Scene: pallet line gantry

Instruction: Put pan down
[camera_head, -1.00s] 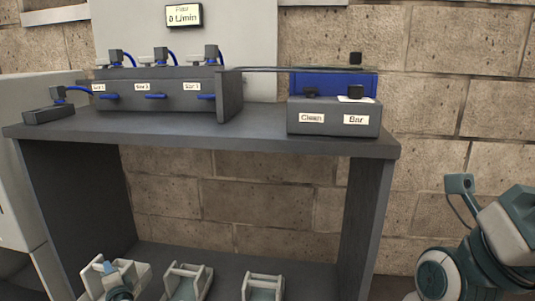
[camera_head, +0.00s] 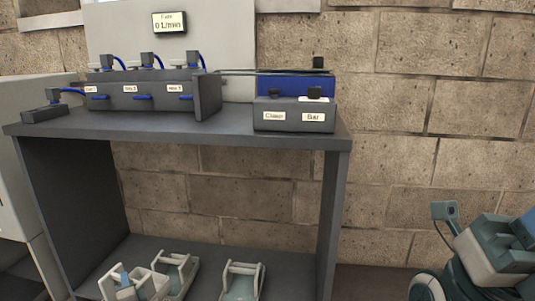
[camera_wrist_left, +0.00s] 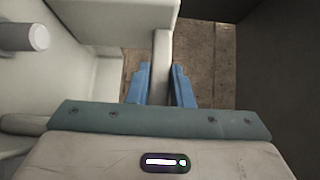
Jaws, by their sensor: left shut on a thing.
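Several pale pans with raised handles and greenish insides show low in the head view: one at the left (camera_head: 145,285), one beside it (camera_head: 183,272) and one at the right (camera_head: 242,282).
A dark bench (camera_head: 230,128) stands over the lower shelf (camera_head: 205,255). On it are a valve block (camera_head: 140,97) with blue hoses and a box labelled Clean and Bar (camera_head: 293,115). My right arm (camera_head: 480,265) is at the right edge; its gripper state is unclear.

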